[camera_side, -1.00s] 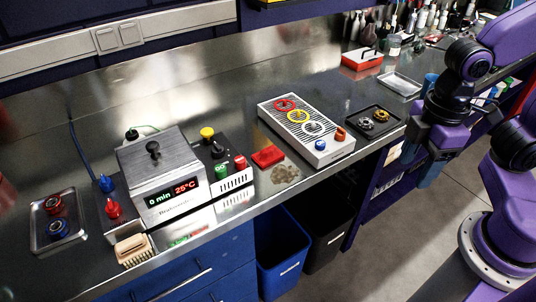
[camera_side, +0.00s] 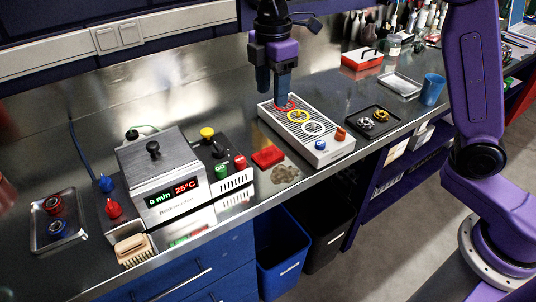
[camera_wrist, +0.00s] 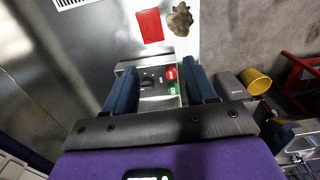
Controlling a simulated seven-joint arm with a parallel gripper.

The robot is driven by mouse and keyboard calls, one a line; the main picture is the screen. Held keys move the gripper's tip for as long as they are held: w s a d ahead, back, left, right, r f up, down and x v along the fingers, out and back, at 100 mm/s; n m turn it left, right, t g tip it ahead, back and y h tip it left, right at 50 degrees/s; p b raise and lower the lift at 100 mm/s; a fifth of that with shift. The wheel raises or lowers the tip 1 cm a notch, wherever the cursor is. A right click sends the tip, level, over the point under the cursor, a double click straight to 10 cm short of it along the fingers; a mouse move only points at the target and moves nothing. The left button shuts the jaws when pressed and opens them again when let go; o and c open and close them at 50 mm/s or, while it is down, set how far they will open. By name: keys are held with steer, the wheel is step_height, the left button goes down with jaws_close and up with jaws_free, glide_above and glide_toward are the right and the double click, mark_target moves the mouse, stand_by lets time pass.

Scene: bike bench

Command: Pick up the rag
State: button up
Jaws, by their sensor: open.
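A flat red rectangular pad (camera_side: 268,157), which looks like a folded rag, lies on the steel bench. It also shows at the top of the wrist view (camera_wrist: 150,25). Beside it, toward the bench's front edge, is a brown crumpled patch (camera_side: 284,174), also in the wrist view (camera_wrist: 180,19). I cannot tell surely whether this is cloth or dirt. My gripper (camera_side: 273,88) is open and empty, fingers pointing down, above and behind the red pad, near the far left end of the ribbed box. Its two fingers show apart in the wrist view (camera_wrist: 161,72).
A ribbed box (camera_side: 330,152) with coloured rings stands right of the pad. A control box with red and green buttons (camera_side: 233,180) and a heater (camera_side: 155,170) stand left. A black tray (camera_side: 385,131) is further right. Bins (camera_side: 282,250) are below the front edge.

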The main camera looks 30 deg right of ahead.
steer(key=w, duration=0.2)
glide_above(268, 148)
steer(key=f, duration=1.2)
steer(key=shift+a+f, duration=0.15)
steer(key=shift+a, duration=0.05)
steer(key=shift+d+f, duration=0.2)
steer(key=shift+f, duration=2.4)
jaws_close()
